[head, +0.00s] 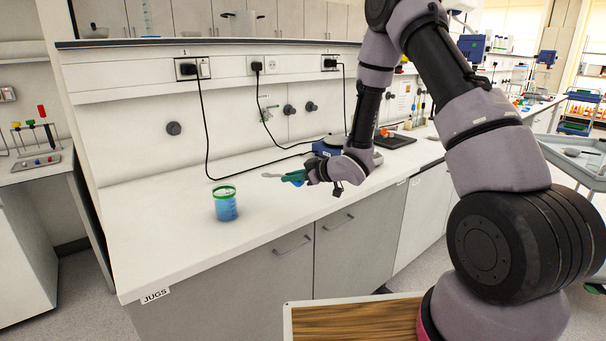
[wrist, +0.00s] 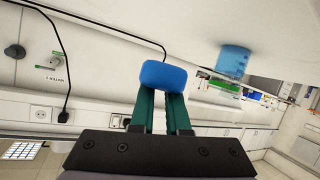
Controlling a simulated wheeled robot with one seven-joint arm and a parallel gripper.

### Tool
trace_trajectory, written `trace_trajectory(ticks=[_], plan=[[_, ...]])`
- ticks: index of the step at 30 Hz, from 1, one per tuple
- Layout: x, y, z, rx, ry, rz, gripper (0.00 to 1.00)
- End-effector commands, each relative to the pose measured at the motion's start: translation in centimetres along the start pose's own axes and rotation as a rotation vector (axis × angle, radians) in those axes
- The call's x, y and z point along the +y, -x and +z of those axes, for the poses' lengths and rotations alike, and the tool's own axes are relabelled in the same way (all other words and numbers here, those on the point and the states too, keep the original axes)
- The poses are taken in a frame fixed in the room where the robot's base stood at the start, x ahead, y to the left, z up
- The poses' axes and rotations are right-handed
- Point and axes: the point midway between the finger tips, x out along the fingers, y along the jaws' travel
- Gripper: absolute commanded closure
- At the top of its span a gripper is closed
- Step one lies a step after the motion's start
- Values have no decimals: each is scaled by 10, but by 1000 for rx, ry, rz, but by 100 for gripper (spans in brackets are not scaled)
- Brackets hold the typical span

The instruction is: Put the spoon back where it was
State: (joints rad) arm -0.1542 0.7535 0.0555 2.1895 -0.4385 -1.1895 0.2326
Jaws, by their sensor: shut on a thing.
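My gripper (head: 292,177) is above the white bench, with its green fingers shut on the spoon. The spoon's blue handle (wrist: 165,75) shows between the fingertips in the wrist view. A pale grey end of the spoon (head: 271,175) sticks out to the left of the fingers in the head view; the rest is hidden by the gripper. A clear jug (head: 226,205) with a green rim and blue liquid stands upright on the bench, left of and below my gripper in the head view. It also shows in the wrist view (wrist: 232,62). Spoon and jug are apart.
The white bench (head: 160,235) has a "JUGS" label (head: 155,296) on its front edge. A blue device (head: 328,148) and a dark tray (head: 396,141) stand farther right, behind my arm. Black cables (head: 204,125) hang from wall sockets. The bench around the jug is clear.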

Motion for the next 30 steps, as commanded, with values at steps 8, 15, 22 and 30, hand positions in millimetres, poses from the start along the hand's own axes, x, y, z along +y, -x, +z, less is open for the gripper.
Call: trace_trajectory(ticks=[8, 15, 22, 30], plan=[[-6, -8, 16, -1, 1, -6, 100], [-12, -18, 41, -1, 1, -6, 100], [-14, -25, 56, 1, 2, -4, 100], [-15, -27, 60, 2, 3, -4, 100]])
